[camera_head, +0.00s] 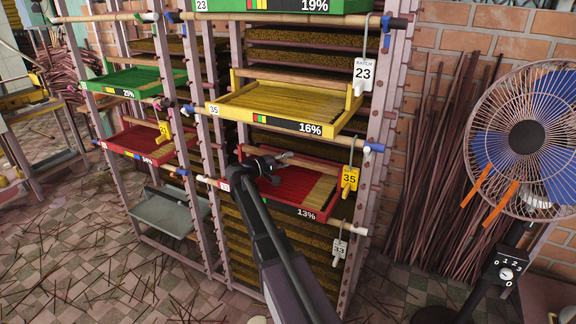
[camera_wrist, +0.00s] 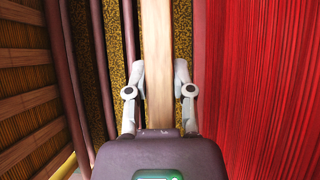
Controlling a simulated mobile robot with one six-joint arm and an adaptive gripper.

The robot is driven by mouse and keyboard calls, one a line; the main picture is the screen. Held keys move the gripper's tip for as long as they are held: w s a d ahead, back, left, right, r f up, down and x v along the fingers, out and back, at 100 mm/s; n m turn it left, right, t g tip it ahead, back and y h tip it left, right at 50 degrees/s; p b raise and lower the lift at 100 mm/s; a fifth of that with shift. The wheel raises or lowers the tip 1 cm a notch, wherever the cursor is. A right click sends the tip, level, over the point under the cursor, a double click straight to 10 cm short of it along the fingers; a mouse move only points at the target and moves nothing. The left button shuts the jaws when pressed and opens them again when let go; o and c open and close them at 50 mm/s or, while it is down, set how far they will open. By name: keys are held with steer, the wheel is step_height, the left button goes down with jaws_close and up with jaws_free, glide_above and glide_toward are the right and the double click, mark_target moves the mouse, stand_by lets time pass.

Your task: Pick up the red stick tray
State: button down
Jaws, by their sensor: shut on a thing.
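A red stick tray (camera_head: 300,187) marked 13% rests in the middle rack, with red sticks lying in part of it. My gripper (camera_head: 285,158) is over its back left part. In the wrist view, the two fingers (camera_wrist: 159,80) are shut on a pale wooden bar (camera_wrist: 157,45). A wide field of red sticks (camera_wrist: 255,90) lies just right of the bar. I cannot tell whether the bar is the tray's edge or a rack rail. A second red tray (camera_head: 140,144), marked 54%, sits in the left rack.
A yellow tray (camera_head: 285,103) marked 16% sits just above the red tray. A green tray (camera_head: 135,82) is at the left. A tag numbered 35 (camera_head: 348,180) hangs at the red tray's right. A large fan (camera_head: 525,137) stands at the right. Loose sticks litter the floor.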

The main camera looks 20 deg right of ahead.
steer(key=shift+r, duration=0.2)
steer(key=shift+s+a+r+p, duration=0.1)
steer(key=shift+a+r+p, duration=0.05)
steer(key=shift+r+p, duration=0.3)
step_height(320, 180, up, 6)
steer(key=p, duration=0.6)
steer(key=s+a, duration=1.2)
steer(key=a, duration=0.3)
steer(key=shift+a, duration=0.2)
steer(key=shift+f, duration=0.1)
steer(key=shift+a, duration=0.1)
stand_by(0.3)
